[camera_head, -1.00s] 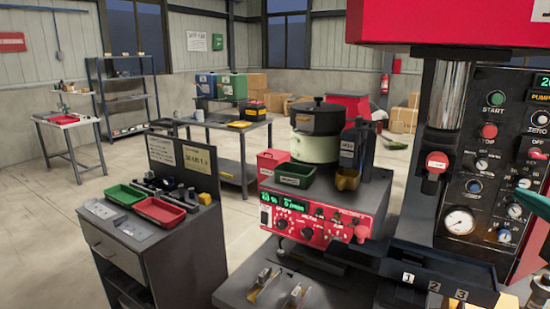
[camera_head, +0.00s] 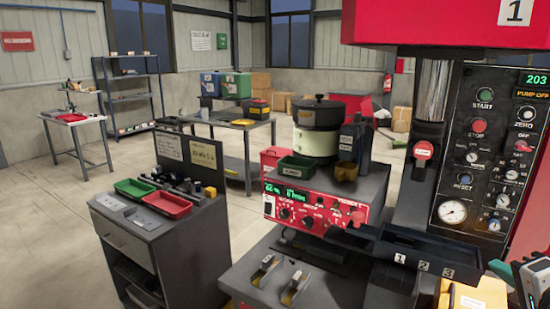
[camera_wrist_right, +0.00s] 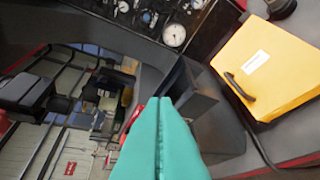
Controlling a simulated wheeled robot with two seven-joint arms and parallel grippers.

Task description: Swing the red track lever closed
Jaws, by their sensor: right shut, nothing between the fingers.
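A red knob (camera_head: 358,215) sits at the right end of the bowl feeder's red front panel (camera_head: 310,203), beside the dark track (camera_head: 400,245) with slots marked 1, 2 and 3. I take it for the track lever; its arm and swing position are not clear. In the right wrist view a small red part (camera_wrist_right: 133,115) shows just left of the fingertips; I cannot tell what it is. My right gripper (camera_wrist_right: 160,105) is shut and empty, its teal fingers together. In the head view the right gripper (camera_head: 526,284) is partly cut off at the lower right edge, apart from the knob. My left gripper is out of view.
A yellow box (camera_head: 472,296) stands near my right gripper; it also shows in the right wrist view (camera_wrist_right: 275,65). The press control panel (camera_head: 485,150) rises behind. A bowl (camera_head: 317,142) tops the feeder. A grey cabinet (camera_head: 170,245) with trays stands left. Open floor lies between.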

